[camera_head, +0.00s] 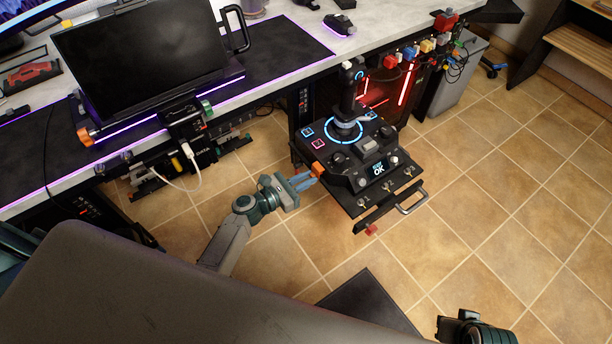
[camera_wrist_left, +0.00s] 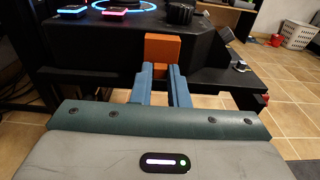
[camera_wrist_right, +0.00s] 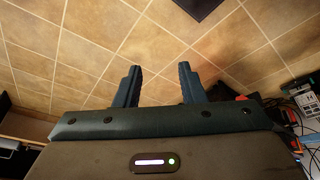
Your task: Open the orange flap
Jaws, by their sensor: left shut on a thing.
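The orange flap (camera_head: 318,170) is a small orange block on the left side of the black control console (camera_head: 345,180). It also shows in the left wrist view (camera_wrist_left: 162,48), upright at the console's edge. My left gripper (camera_head: 309,179) reaches it from the left, and its blue fingers (camera_wrist_left: 161,70) are closed on the flap's lower part. The fingers hide part of the flap. My right gripper (camera_wrist_right: 158,78) is open and empty above the tiled floor, far from the console; part of it shows at the bottom right of the head view.
A joystick (camera_head: 347,95) stands at the console's back. A metal handle (camera_head: 411,203) sticks out at its front right. The desk (camera_head: 280,30) with a monitor (camera_head: 140,50) runs behind. The tiled floor (camera_head: 480,220) to the right is clear.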

